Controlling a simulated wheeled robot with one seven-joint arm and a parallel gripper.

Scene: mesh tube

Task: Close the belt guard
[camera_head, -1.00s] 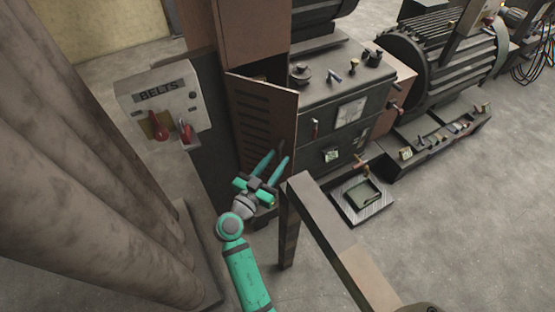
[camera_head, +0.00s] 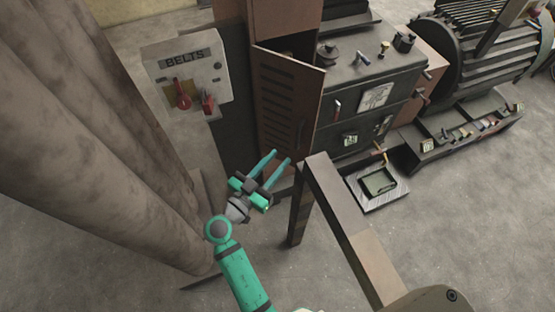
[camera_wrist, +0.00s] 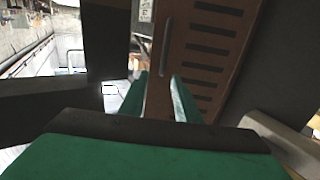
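The belt guard (camera_head: 283,100) is a rusty brown, slotted door on the machine's left end. In the head view it stands swung out, with a gap at its top edge showing the dark inside. In the wrist view the guard (camera_wrist: 208,45) fills the upper middle, with its slots and a long upright handle (camera_wrist: 166,42). My teal gripper (camera_head: 274,163) is in front of the guard's lower part, its two fingers apart with nothing between them. In the wrist view the fingers (camera_wrist: 160,98) point at the guard; whether they touch it cannot be told.
A box labelled BELTS (camera_head: 187,75) with red levers stands left of the guard. Thick pale columns (camera_head: 110,140) fill the left side. A brown rail (camera_head: 340,215) on a post is close to my arm's right. A square tray (camera_head: 378,184) lies on the floor beyond it.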

